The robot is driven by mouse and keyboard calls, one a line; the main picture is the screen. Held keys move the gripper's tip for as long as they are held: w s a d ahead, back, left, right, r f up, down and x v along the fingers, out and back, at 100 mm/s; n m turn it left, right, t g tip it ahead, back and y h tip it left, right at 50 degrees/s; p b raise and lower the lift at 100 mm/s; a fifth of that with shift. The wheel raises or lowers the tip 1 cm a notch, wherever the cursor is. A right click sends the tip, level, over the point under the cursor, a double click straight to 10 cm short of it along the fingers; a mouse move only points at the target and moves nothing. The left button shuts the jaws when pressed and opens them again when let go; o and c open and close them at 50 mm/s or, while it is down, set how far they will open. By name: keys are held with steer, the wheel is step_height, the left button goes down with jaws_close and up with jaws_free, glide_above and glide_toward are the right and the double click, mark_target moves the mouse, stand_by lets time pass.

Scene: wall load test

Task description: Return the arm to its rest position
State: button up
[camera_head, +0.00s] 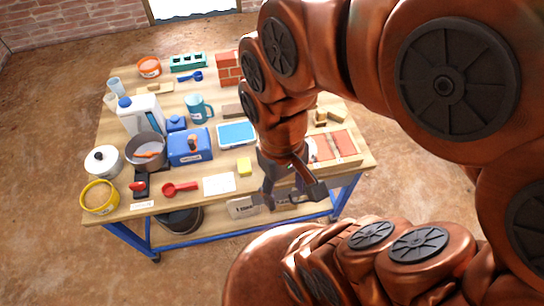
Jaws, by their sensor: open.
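My arm, in copper-coloured links, fills the right side of the head view. It arches over the right part of a wooden table (170,95) with blue legs. My gripper (292,200) hangs at the table's front edge, pointing down, with its fingers spread apart. I see nothing between the fingers. The arm hides part of the table's right side and some things on it.
A dark bucket (180,219) is below. Open floor lies at front left.

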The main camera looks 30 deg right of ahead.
step_height(320, 180, up, 7)
steer(key=p, duration=0.6)
steer(key=shift+f, duration=0.2)
stand_by(0.4)
